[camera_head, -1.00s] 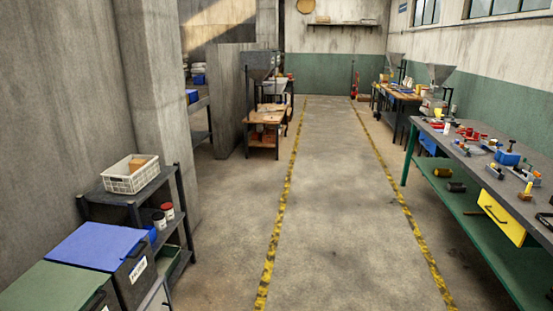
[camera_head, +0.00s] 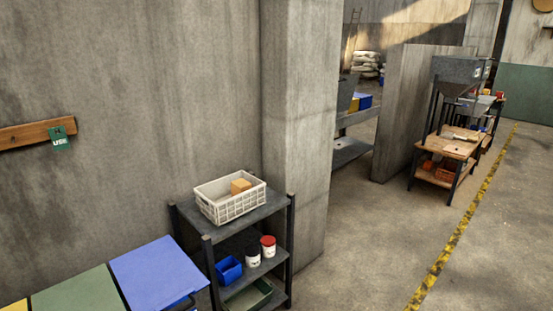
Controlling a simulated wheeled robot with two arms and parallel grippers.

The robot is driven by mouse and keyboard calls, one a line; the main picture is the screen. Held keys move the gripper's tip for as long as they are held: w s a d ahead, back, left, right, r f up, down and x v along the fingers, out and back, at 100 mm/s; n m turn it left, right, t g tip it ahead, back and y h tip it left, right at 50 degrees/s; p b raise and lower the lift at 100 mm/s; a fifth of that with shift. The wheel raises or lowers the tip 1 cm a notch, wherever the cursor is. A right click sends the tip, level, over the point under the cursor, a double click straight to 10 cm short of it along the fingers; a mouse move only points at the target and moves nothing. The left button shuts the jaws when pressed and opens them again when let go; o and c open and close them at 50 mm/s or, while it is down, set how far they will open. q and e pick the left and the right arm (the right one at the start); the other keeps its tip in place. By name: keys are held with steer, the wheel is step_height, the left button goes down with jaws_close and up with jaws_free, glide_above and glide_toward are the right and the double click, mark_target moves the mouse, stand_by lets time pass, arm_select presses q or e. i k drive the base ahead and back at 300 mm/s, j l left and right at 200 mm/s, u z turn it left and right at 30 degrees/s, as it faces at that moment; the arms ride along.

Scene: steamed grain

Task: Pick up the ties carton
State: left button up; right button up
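A small brown carton (camera_head: 240,186) sits inside a white slatted crate (camera_head: 231,207) on the top of a dark metal shelf unit (camera_head: 270,207). The carton leans towards the crate's back right part, and no label on it can be read from here. I cannot tell whether it is the ties carton. Neither of my grippers is in view.
The shelf's lower levels hold a blue bin (camera_head: 228,270), a white jar with a dark lid (camera_head: 253,257) and a red-lidded jar (camera_head: 268,247). Blue-lidded (camera_head: 157,270) and green-lidded (camera_head: 78,295) bins stand left of it. A concrete pillar (camera_head: 298,120) rises behind. Floor (camera_head: 370,240) is clear to the right.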

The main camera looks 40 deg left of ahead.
mark_target(238, 185)
steer(key=i+u, duration=0.65)
steer(key=u, duration=0.15)
steer(key=i+l+u, duration=0.25)
steer(key=u, duration=0.15)
steer(key=i+l+u, duration=0.4)
steer(key=k+j, duration=0.05)
steer(key=j, duration=0.05)
